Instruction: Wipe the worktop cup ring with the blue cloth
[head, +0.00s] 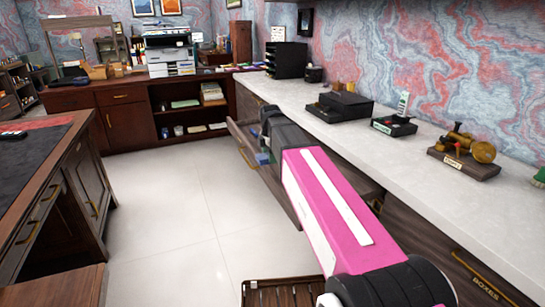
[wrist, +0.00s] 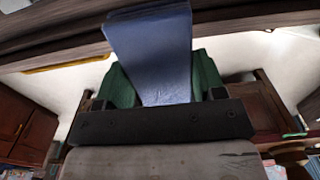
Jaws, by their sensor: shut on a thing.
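My gripper (wrist: 163,80) is shut on a flat blue piece, which looks like the folded blue cloth (wrist: 152,45), in the wrist view. The cloth sticks out beyond the green fingers. In the head view my gripper (head: 266,150) is small and partly hidden by my arm, at an open drawer under the worktop, with a bit of blue cloth (head: 262,158) showing. I cannot tell whether the cloth is inside or above the drawer. The pale stone worktop (head: 340,92) runs along the right wall. I cannot make out a cup ring on it.
The open drawer (head: 238,133) juts out from the cabinet beside my gripper. On the worktop stand black trays (head: 287,60), a black box (head: 345,104), a green-based stand (head: 394,125) and a brass piece on a wooden base (head: 463,164). Bare worktop lies along the front edge.

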